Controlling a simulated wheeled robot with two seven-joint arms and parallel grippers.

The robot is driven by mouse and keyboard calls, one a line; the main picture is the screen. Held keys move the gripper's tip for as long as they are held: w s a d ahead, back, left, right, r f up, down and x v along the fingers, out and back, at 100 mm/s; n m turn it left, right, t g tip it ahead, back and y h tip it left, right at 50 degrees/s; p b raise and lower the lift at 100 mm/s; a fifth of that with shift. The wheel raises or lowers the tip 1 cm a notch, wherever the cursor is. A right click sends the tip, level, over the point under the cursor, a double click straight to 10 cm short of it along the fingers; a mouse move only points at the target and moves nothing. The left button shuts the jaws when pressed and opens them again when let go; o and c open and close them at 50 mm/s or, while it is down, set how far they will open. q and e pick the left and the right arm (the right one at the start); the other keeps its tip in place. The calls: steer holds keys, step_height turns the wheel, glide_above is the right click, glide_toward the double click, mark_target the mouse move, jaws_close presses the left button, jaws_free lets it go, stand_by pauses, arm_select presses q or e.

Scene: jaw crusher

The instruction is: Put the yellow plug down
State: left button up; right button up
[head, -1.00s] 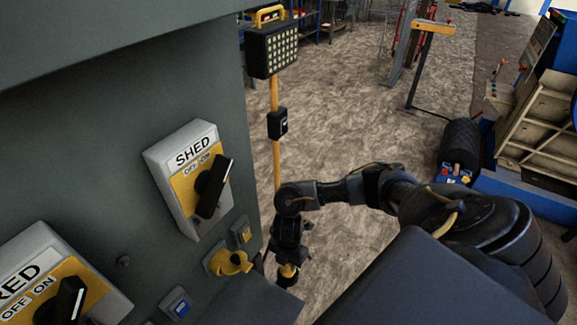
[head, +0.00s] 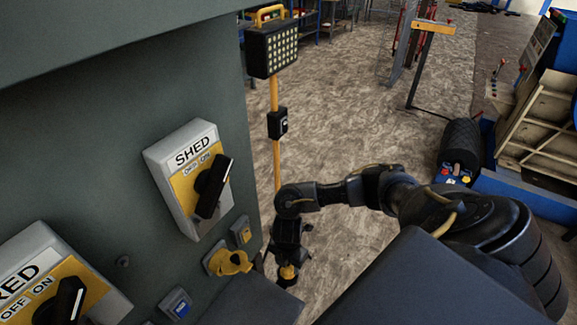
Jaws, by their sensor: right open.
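The yellow plug (head: 288,272), a small yellow body with a dark end, shows just below my right gripper (head: 289,258), near the far right edge of a dark grey ledge (head: 255,303). My right gripper points down and is open. The fingers are small and dark, so I cannot tell whether they still touch the plug, nor whether the plug rests on the ledge. A yellow socket with a flap (head: 230,262) sits on the panel to the left of the gripper. My left gripper is not in view.
The grey panel (head: 120,130) fills the left side, with the SHED switch (head: 190,180) and a RED switch (head: 62,285) with black handles. A small blue-fronted socket (head: 176,303) is below. A work lamp on a yellow pole (head: 271,48) stands behind the arm. Open floor lies beyond.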

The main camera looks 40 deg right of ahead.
step_height(320, 180, up, 11)
steer(key=p, duration=0.2)
steer(key=shift+f+p, duration=0.2)
steer(key=shift+p, duration=0.1)
